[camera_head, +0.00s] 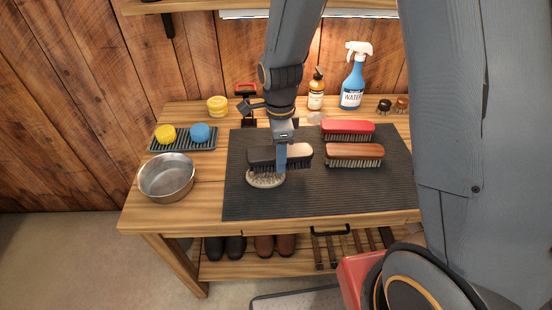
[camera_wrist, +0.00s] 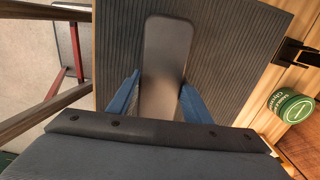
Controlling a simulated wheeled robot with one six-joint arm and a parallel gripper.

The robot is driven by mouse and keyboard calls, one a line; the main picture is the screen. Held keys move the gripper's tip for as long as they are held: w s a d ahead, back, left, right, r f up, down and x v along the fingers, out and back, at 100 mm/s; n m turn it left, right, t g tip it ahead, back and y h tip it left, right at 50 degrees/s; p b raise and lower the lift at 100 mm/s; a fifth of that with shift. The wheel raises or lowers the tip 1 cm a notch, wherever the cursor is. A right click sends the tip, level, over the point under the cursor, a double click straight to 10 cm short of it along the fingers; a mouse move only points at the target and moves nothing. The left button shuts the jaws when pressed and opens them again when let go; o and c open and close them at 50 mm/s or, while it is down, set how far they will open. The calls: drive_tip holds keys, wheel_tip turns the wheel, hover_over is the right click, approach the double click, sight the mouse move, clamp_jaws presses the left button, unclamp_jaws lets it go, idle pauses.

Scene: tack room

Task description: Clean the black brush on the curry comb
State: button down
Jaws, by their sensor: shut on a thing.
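The black brush (camera_head: 262,155) is in my gripper (camera_head: 282,163), over the left part of the dark mat (camera_head: 320,200). Its bristles face down, and the right part of its back looks pale. In the wrist view, the back of the brush (camera_wrist: 167,40) lies lengthwise between my two blue fingers, my gripper (camera_wrist: 157,100) shut on it. An oval, pale, toothed or bristled piece, seemingly the curry comb (camera_head: 265,180), lies on the mat just in front of and below the brush. The brush hides its far edge; I cannot tell whether they touch.
A red-backed brush (camera_head: 348,127) and a brown brush (camera_head: 353,151) stand on the mat to the right. A metal bowl (camera_head: 166,180) and a sponge tray (camera_head: 182,147) are left. Bottles, including a blue spray bottle (camera_head: 353,88), line the back. The mat's front is clear.

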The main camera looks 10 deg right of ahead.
drive_tip(key=shift+r+p, duration=2.1)
drive_tip(key=shift+r, duration=0.6)
drive_tip(key=shift+f, duration=0.1)
